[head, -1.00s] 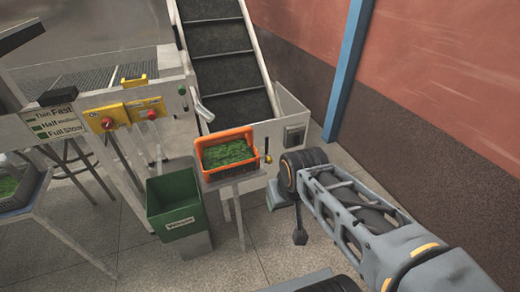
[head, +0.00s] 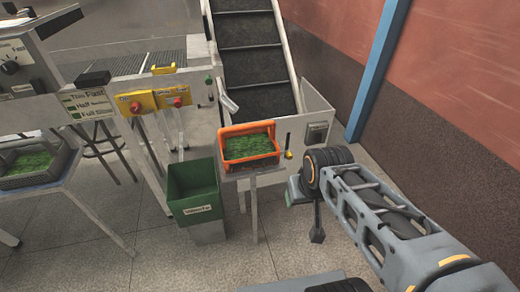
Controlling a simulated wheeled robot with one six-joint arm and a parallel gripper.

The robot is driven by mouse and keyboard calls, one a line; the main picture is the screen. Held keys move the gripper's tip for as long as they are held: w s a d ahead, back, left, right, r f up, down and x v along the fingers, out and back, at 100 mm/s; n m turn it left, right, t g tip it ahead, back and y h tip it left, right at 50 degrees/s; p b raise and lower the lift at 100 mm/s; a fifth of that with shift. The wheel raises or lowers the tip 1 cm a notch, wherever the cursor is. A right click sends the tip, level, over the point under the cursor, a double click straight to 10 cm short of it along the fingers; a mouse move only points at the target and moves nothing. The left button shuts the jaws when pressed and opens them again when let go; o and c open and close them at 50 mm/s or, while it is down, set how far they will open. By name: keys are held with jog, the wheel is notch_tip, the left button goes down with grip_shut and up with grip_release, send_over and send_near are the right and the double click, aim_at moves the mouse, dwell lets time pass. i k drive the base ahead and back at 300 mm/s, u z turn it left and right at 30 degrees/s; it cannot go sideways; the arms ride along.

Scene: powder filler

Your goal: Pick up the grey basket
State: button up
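The grey basket (head: 38,179) is at the left edge of the head view, with green contents in it. My gripper (head: 316,232) hangs at the end of my arm, right of the centre of the picture. It is far to the right of the grey basket and apart from it. The gripper is small and dark here, and I cannot tell whether its fingers are open or shut. I see nothing clearly held in it.
An orange basket (head: 250,147) with green contents sits on a small stand left of my gripper. A green bin (head: 194,190) stands in front of the machine's panel with yellow switch boxes (head: 174,97). A conveyor (head: 250,62) rises behind. The tiled floor (head: 150,262) in front is clear.

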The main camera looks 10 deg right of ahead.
aim_at(46, 162)
jog(key=u, duration=1.75)
jog(key=i, duration=1.85)
jog(key=u, duration=0.9)
jog(key=i, duration=0.95)
jog(key=u, duration=0.6)
